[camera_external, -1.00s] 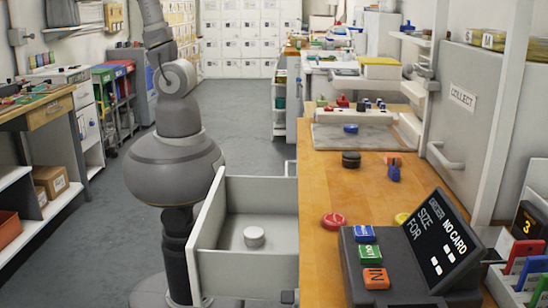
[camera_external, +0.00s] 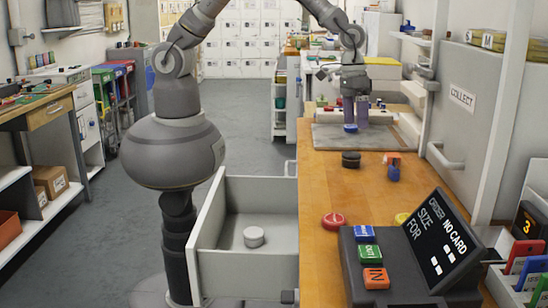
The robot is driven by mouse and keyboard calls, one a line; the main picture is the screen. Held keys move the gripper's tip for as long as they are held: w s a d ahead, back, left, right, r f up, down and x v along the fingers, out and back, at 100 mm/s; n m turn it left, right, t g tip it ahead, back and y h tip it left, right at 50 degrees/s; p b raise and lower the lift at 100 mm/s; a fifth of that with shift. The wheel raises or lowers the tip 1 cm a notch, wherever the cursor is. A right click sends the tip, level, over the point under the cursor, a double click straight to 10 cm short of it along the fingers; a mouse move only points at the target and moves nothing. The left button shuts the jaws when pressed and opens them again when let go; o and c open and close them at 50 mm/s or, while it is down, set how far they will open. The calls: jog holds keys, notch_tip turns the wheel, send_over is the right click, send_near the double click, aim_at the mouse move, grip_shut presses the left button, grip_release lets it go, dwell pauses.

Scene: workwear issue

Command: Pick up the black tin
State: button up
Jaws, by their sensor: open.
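The black tin (camera_external: 351,159) is a short round tin standing on the wooden counter (camera_external: 322,180), just in front of the grey mat. My gripper (camera_external: 356,122) points down over the grey mat (camera_external: 325,137), behind the black tin and apart from it in the picture. Its two fingers are spread, with nothing seen held between them. A small blue round thing (camera_external: 350,128) shows at the tip of the left finger; I cannot tell whether they touch.
A blue piece (camera_external: 393,174) and an orange one (camera_external: 394,157) lie right of the tin. Nearer are a red tin (camera_external: 333,221), a yellow one (camera_external: 402,218) and a dark sign console (camera_external: 430,245). An open drawer (camera_external: 228,265) holds a pale tin (camera_external: 254,236).

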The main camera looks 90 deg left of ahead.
aim_at(352, 154)
jog(key=shift+g, duration=0.3)
jog(key=f+b, duration=0.1)
jog(key=f, duration=0.2)
jog(key=d+f, duration=0.1)
jog(key=f, duration=0.2)
jog(key=f+b, duration=0.1)
jog(key=f, duration=0.2)
jog(key=shift+s+d+b, duration=0.3)
jog(key=shift+s, duration=0.1)
jog(key=shift+w+d+f, duration=0.1)
jog(key=shift+f, duration=0.3)
jog(key=c, duration=1.2)
jog(key=shift+o, duration=0.2)
jog(key=shift+r, duration=0.15)
